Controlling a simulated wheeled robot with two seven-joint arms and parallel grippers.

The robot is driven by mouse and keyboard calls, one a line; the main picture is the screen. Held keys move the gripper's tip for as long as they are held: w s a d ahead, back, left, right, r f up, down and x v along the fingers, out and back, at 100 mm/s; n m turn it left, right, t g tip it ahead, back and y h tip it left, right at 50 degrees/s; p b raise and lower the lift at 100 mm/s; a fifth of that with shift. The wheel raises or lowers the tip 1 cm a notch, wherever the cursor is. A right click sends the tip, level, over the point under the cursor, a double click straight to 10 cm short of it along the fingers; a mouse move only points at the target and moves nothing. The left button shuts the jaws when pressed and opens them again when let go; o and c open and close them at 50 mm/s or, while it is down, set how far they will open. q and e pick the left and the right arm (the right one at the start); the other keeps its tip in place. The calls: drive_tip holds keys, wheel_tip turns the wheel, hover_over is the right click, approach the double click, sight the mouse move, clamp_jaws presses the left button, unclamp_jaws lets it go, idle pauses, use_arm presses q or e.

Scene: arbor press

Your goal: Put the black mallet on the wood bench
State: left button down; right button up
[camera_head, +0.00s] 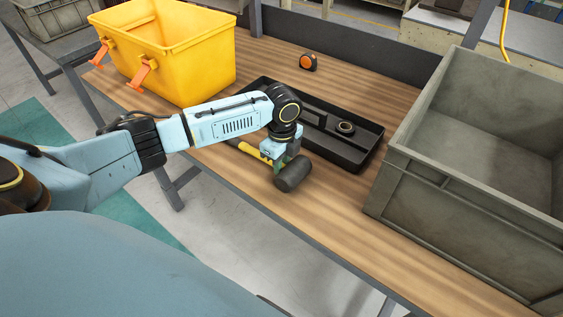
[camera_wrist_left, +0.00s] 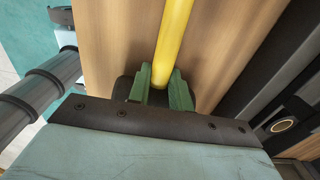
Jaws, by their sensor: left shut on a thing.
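The black mallet has a dark cylindrical head (camera_head: 293,174) and a yellow handle (camera_head: 249,149). It is at the front part of the wood bench (camera_head: 325,204), in front of the black tray. My left gripper (camera_head: 276,160) is shut on the yellow handle close to the head. In the left wrist view the handle (camera_wrist_left: 173,45) runs up between the green fingers (camera_wrist_left: 164,90), with wood below it. The dark head is mostly hidden there behind the fingers. I cannot tell whether the mallet touches the bench or hangs just above it. My right gripper is not in view.
A black tray (camera_head: 352,160) with a ring (camera_head: 345,127) in it lies just behind the mallet. A yellow bin (camera_head: 190,60) stands at the left and a large grey crate (camera_head: 470,200) at the right. An orange and black tape measure (camera_head: 308,62) sits at the back.

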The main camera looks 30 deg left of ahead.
use_arm(q)
drive_tip(key=c, duration=1.5)
unclamp_jaws()
drive_tip(key=shift+f, duration=0.1)
drive_tip(key=shift+o, duration=1.1)
wheel_tip(320, 180, up, 12)
drive_tip(key=p, duration=0.1)
drive_tip(key=shift+r, duration=0.2)
